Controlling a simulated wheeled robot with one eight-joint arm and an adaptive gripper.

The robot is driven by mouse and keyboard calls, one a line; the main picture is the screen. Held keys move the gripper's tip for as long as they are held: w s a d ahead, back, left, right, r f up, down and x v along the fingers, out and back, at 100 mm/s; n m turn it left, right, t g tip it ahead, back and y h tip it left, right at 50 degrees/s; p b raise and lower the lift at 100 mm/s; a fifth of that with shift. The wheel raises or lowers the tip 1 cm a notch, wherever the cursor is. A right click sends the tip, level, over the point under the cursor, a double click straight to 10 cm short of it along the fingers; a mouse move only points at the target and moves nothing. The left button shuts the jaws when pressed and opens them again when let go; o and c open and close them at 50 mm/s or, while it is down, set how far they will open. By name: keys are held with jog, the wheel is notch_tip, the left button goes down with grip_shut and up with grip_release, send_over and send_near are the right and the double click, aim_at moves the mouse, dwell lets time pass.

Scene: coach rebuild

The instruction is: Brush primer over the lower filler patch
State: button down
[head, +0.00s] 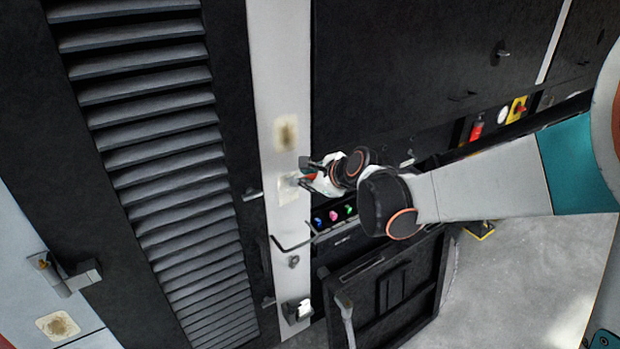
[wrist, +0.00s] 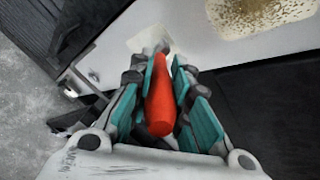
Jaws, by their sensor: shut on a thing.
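My gripper (head: 308,172) is at the white upright strip (head: 275,60), shut on a brush with an orange-red handle (wrist: 160,105). In the wrist view the handle lies between the teal finger pads (wrist: 165,75) and points at the strip. A pale cream patch (head: 288,188) is on the strip just past the fingertips; it also shows in the wrist view (wrist: 148,38), partly covered by the fingers. The bristles are hidden, so I cannot tell whether they touch it. A brown speckled patch (head: 286,132) is higher on the strip, also in the wrist view (wrist: 262,12).
A black louvred panel (head: 160,140) is left of the strip. Handles and a black bracket (head: 290,243) stick out below the patch. An open black hatch (head: 390,285) hangs low, beside grey floor (head: 530,270). Another brown-marked patch (head: 58,326) is at lower left.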

jog(key=shift+s+a+f+b, duration=0.5)
jog(key=shift+a+f+b, duration=0.1)
jog(key=shift+f+b, duration=3.3)
notch_tip(320, 180, up, 10)
jog(key=p, duration=0.7)
jog(key=shift+r+p, duration=0.15)
jog(key=shift+p, duration=0.2)
jog(key=s+d, duration=0.3)
jog(key=s, duration=0.2)
jog(key=shift+d, duration=0.25)
